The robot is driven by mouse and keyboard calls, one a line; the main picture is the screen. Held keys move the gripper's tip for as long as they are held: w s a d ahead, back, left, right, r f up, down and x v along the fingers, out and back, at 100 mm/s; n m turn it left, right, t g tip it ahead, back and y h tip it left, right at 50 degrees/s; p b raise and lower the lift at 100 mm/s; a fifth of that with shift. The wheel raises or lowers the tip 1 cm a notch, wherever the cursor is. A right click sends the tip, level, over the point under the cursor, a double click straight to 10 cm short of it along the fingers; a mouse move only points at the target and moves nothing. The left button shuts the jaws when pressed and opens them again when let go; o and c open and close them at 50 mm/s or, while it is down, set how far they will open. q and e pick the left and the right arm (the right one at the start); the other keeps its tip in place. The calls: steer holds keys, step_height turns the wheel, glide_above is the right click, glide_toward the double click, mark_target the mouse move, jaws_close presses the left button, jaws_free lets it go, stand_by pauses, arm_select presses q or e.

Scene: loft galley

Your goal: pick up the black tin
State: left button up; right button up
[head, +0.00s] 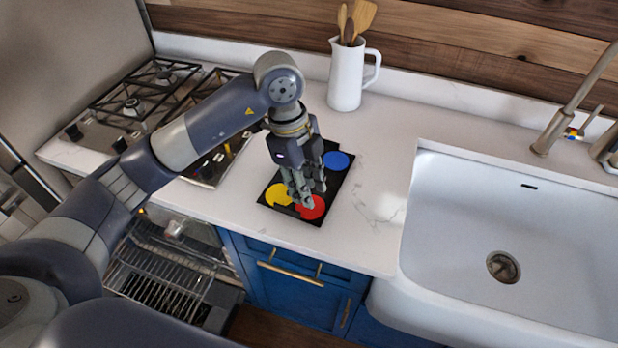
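My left gripper (306,194) points down over a black mat (336,188) on the white countertop. Its fingers are low over the mat, close to a red disc (313,208) and a yellow disc (277,194). A blue disc (336,161) shows at the mat's far right corner. I cannot make out a black tin. The gripper covers the middle of the mat, and dark things hardly stand out there. I cannot tell whether the fingers are open or shut, or whether anything is between them. My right gripper is not in view.
A white pitcher (346,78) with wooden utensils stands behind the mat. A gas hob (128,107) is at the left and a white sink (478,205) at the right. The oven (165,262) below the hob appears open. The countertop between mat and sink is clear.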

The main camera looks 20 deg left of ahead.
arm_select(q)
steer(key=a+n+y, duration=0.1)
steer(key=a+y, duration=0.1)
steer(key=a, duration=0.2)
glide_above(286, 207)
steer(key=shift+n, duration=0.3)
steer(key=f, duration=0.4)
steer(key=shift+w+d+f, duration=0.15)
steer(key=shift+d+f, duration=0.05)
steer(key=shift+f, duration=0.05)
steer(key=shift+f+p, duration=0.55)
steer(key=f, duration=0.1)
steer(key=f+p, duration=0.1)
steer(key=f, duration=0.1)
steer(key=shift+s+a+f, duration=0.15)
steer(key=shift+s+f, duration=0.05)
steer(key=shift+f, duration=0.45)
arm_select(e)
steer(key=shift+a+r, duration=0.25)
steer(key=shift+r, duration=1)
arm_select(q)
steer(key=shift+w, duration=0.1)
steer(key=shift+c, duration=0.5)
jaws_close()
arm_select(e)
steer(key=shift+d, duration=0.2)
